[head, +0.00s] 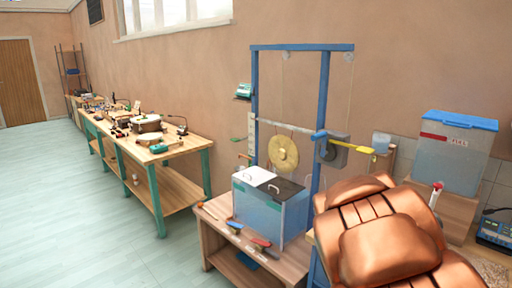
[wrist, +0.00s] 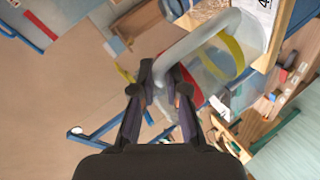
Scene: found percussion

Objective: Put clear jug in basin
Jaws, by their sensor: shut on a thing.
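In the wrist view, my gripper (wrist: 167,80) is shut on the thick, pale grey, see-through handle of the clear jug (wrist: 200,35). The jug's body is hard to make out against what lies behind it, and a curved yellow band shows by it. In the head view my gripper is not visible; my copper-coloured arm fills the lower right. A clear bluish tank (head: 262,213), which may be the basin, stands on a low wooden bench. White and black lid panels with handles cover its top. I cannot tell how far the jug is from it.
A blue frame (head: 254,110) with a brass gong (head: 283,152) rises behind the tank. A yellow paddle (head: 358,149) sticks out on its right. A blue-lidded bin (head: 455,155) stands at right. A long workbench (head: 160,150) runs along the wall. The left floor is clear.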

